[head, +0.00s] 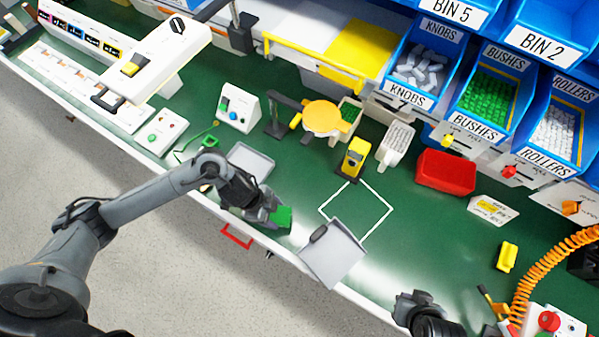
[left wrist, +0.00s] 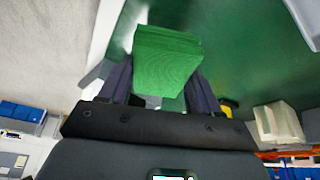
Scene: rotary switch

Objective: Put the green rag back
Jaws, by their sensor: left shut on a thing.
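The green rag (head: 281,217) is a small folded green block held at the tip of my left gripper (head: 268,213), near the table's front edge in the head view. In the left wrist view the rag (left wrist: 168,60) sits between the two fingers of my left gripper (left wrist: 165,88), which are shut on it. My right gripper (head: 418,300) shows at the bottom of the head view, at the table's front edge. Its fingers are too small and dark to tell whether they are open or shut.
A grey tray (head: 250,160) lies just behind my left gripper. A grey plate with a dark handle (head: 333,258) lies to its right, beside a white outlined square (head: 375,190). A red box (head: 446,172) and blue bins (head: 425,60) stand at right. A red handle (head: 237,238) is at the front edge.

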